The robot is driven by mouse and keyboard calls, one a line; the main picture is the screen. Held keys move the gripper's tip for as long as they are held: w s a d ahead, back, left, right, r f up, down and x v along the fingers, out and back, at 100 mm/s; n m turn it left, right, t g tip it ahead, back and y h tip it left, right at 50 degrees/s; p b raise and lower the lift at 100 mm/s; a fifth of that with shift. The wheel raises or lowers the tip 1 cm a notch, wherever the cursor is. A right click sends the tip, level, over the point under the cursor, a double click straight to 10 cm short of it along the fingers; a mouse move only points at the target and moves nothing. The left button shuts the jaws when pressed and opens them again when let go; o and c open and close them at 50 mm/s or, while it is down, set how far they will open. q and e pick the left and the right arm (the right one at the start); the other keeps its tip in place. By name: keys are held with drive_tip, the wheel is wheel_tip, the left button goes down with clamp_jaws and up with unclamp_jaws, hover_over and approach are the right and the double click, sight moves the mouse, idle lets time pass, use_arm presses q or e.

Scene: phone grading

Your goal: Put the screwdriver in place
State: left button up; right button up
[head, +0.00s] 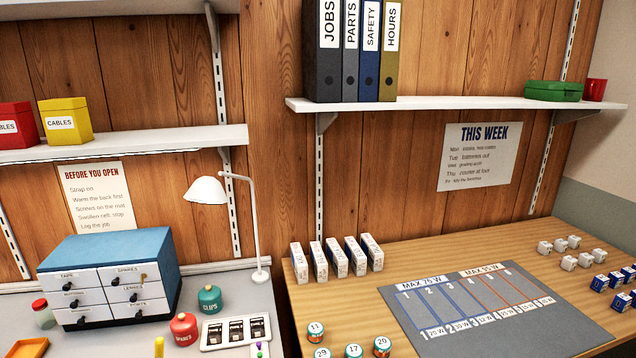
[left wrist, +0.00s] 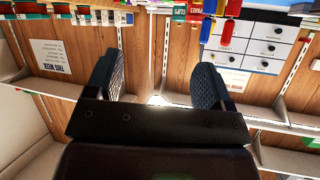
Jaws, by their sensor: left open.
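I cannot pick out a screwdriver for certain. A yellow upright piece (head: 159,347) shows at the bottom edge of the head view, cut off by the frame; I cannot tell whether it is a handle. Small purple and green tips (head: 259,350) stand to its right, also cut off. My left gripper (left wrist: 157,80) shows in the left wrist view with its two dark ridged fingers wide apart and nothing between them. Behind it are the wooden wall and shelves, seen upside down. It does not show in the head view. My right gripper is in neither view.
A blue-topped drawer cabinet (head: 108,270), red jar (head: 184,329), teal jar (head: 210,299), white parts tray (head: 236,332) and white lamp (head: 258,276) stand on the left bench. The right bench holds a grey marked mat (head: 455,338), several white boxes and small batteries.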

use_arm(q)
drive_tip(key=s+f+g, duration=0.1)
drive_tip(key=s+f, duration=0.2)
drive_tip(key=s, duration=0.2)
drive_tip(key=shift+s+a+f+n, duration=0.25)
drive_tip(key=shift+s+f+n, duration=0.05)
drive_tip(key=shift+s+n, duration=0.1)
idle(0.3)
